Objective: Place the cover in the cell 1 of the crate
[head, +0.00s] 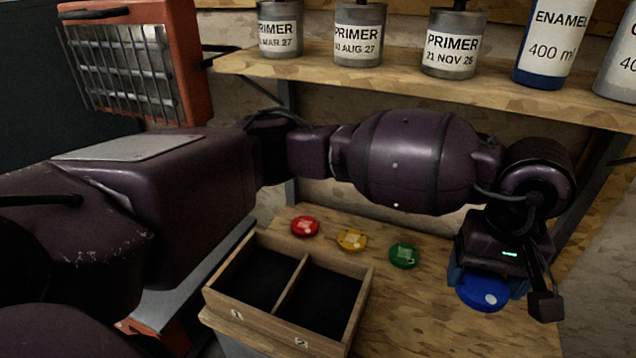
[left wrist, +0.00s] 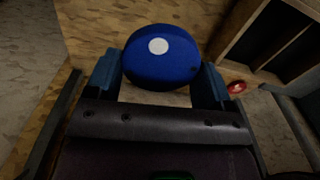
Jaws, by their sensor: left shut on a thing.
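My left gripper (head: 487,284) is at the right of the lower wooden shelf, pointing down. It is shut on a round blue cover (head: 482,293) with a pale spot. The left wrist view shows the blue cover (left wrist: 162,62) between the two blue fingertips (left wrist: 164,78). I cannot tell whether it is clear of the wood. The wooden crate (head: 361,312) stands to the left, with two dark, empty-looking cells. Cell 1 (head: 256,272) is the left one, and cell 2 (head: 322,298) is the right one. My right gripper is not in view.
Red (head: 305,227), yellow (head: 351,240) and green (head: 404,255) round covers lie in a row behind the crate. An upper shelf (head: 420,88) holds several paint cans above my arm. An orange caged lamp (head: 135,65) is upper left. Bare wood lies between crate and gripper.

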